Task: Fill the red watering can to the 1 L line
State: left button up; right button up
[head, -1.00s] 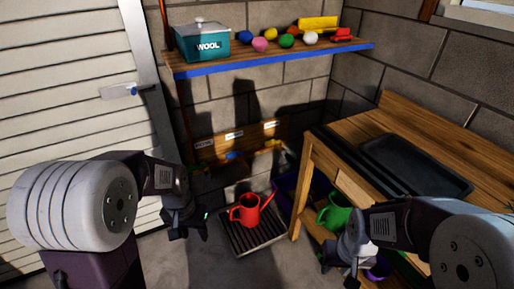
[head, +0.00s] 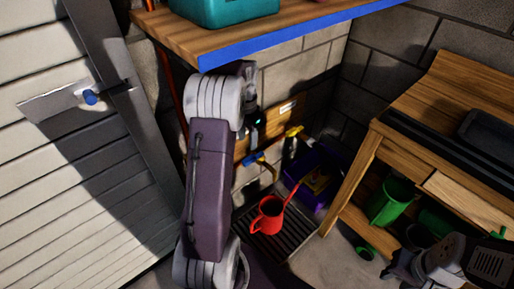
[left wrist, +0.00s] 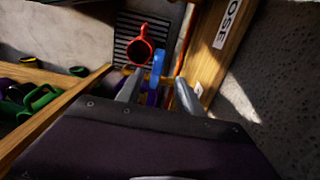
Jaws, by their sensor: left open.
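The red watering can (head: 268,216) stands upright on the dark floor grate (head: 284,243), its spout toward the upper right. It also shows in the left wrist view (left wrist: 144,34); its water level cannot be seen. A blue tap handle (head: 254,159) and a yellow tap handle (head: 294,131) are at the wooden wall board (head: 285,110). My left gripper (head: 254,128) is at this board, partly hidden by my arm. In the left wrist view its fingers (left wrist: 157,92) are open, with the blue handle (left wrist: 157,66) between or just beyond them; contact is unclear. My right gripper (head: 402,266) is low at the right, its fingers unclear.
A shelf with a blue edge (head: 285,37) hangs above my left arm. A wooden workbench (head: 425,105) stands at the right, with a green can (head: 391,202) below it. A purple crate (head: 318,182) is beside the grate. The white door (head: 60,180) is at the left.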

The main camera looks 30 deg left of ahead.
aim_at(249, 158)
pick_arm(q)
jog(key=shift+s+d+f+b, duration=0.1)
jog(key=shift+d+f+b, duration=0.05)
jog(key=shift+f+b, duration=0.15)
notch_tip(249, 158, down, 8)
jog(key=b, duration=0.4)
jog(key=shift+f+b, duration=0.1)
jog(key=shift+b, duration=0.3)
grip_shut()
dwell(0.7)
